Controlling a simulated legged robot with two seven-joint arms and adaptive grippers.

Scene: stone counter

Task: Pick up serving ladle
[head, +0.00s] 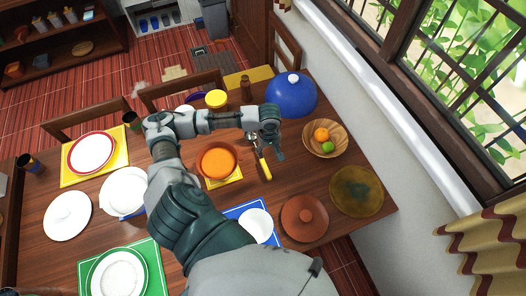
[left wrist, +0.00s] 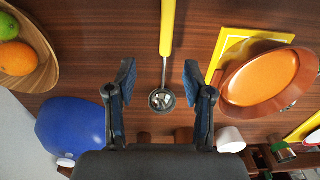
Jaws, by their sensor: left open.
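The serving ladle (head: 265,169) lies on the wooden table, with a yellow handle and a metal bowl end. In the left wrist view the ladle (left wrist: 166,30) runs up and down the picture, its round metal end lying between my fingers. My left gripper (head: 279,153) is above the table, just right of the ladle in the head view. In the left wrist view my left gripper (left wrist: 160,78) is open, with one finger on each side of the ladle and nothing held. My right gripper is not in view.
An orange pot (head: 217,162) stands left of the ladle. A blue dome (head: 291,96) and a fruit bowl (head: 342,142) stand to its right. A brown lidded dish (head: 304,218) and a white bowl (head: 257,226) are nearer. Some bare wood surrounds the ladle.

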